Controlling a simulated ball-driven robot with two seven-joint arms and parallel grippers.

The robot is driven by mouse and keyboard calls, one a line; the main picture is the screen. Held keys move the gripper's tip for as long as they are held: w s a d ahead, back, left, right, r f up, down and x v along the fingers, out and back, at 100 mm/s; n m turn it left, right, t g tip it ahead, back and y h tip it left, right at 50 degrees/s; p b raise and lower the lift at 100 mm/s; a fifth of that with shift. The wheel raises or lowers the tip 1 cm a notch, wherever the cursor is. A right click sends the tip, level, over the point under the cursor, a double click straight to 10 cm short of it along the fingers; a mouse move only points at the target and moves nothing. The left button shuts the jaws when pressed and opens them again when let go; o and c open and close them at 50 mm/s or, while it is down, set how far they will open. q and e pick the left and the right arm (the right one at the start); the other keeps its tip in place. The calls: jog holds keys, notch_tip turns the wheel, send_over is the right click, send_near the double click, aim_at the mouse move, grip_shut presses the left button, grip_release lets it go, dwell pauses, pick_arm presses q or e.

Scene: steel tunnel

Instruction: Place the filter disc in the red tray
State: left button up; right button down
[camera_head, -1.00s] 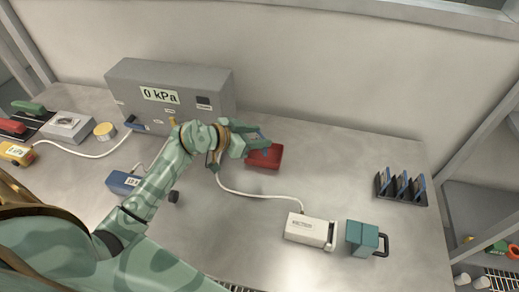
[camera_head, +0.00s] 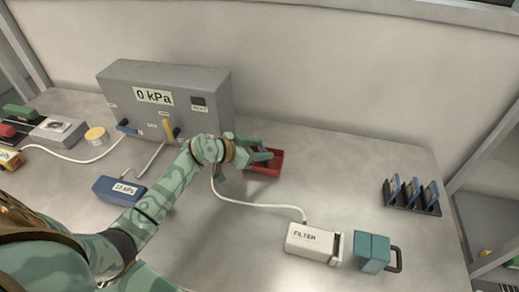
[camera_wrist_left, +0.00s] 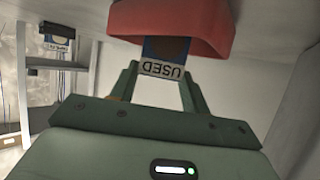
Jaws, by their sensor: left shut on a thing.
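My left gripper (camera_head: 258,156) is at the red tray (camera_head: 275,168), its fingers over the tray's left side. In the left wrist view its fingers (camera_wrist_left: 160,72) are shut on the filter disc (camera_wrist_left: 164,50), a blue-edged piece with a dark round centre and a white label reading "USED". The disc's far part lies inside the rim of the tray (camera_wrist_left: 205,43); I cannot tell whether it touches the tray floor. In the head view the disc is mostly hidden by the gripper. My right gripper is not in view.
A grey box (camera_head: 140,95) reading "0 kPa" stands behind my arm. A white filter housing (camera_head: 313,243), a teal block with a handle (camera_head: 373,252) and a rack of blue-edged pieces (camera_head: 411,197) are at right. A white hose (camera_head: 255,204) crosses the bench. The middle right is clear.

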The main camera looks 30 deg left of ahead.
pick_arm(q)
jog(key=o, duration=0.9)
jog(key=shift+f, duration=0.1)
jog(key=shift+o, duration=0.2)
jog(key=shift+s+a+r, duration=0.15)
jog(key=shift+s+r, duration=0.05)
jog(key=shift+r, duration=0.15)
jog(key=p+v, duration=0.4)
jog(key=v, duration=0.7)
jog(key=shift+s, duration=0.2)
jog(key=shift+a, duration=0.1)
